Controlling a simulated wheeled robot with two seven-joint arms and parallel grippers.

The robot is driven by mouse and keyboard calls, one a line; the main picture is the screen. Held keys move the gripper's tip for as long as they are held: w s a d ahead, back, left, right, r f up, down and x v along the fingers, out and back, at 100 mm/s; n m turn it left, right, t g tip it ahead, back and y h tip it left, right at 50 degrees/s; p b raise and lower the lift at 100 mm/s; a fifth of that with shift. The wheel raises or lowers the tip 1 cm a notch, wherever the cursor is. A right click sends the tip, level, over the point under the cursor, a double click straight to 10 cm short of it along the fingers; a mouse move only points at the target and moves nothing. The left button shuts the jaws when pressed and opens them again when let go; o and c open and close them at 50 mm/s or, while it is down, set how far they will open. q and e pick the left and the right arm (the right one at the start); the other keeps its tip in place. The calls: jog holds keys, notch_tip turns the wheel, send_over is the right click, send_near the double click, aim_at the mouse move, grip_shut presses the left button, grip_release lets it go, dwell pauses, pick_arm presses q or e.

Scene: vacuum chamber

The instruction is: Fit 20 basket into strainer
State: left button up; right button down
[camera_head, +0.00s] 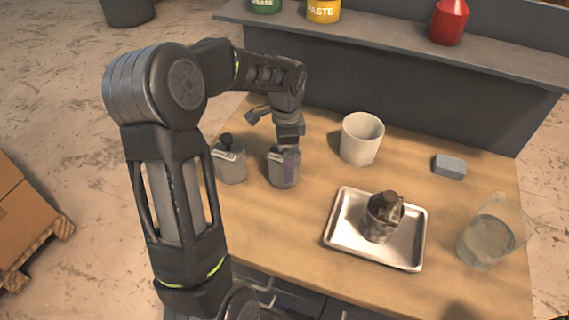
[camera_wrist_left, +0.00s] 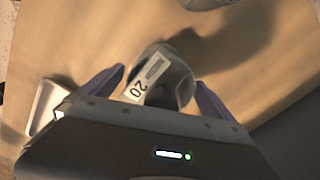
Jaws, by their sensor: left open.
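The grey basket labelled 20 (camera_wrist_left: 180,84) is between the spread purple fingers of my left gripper (camera_wrist_left: 160,85) in the left wrist view. My right gripper is not in view.
A raised shelf (camera_head: 385,38) with containers runs along the back.

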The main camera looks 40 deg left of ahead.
pick_arm(q)
jog(key=shift+c, duration=0.3)
jog(key=c, duration=1.7)
notch_tip(320, 180, up, 10)
jog(key=shift+r+b, duration=0.1)
jog(key=shift+b, duration=0.6)
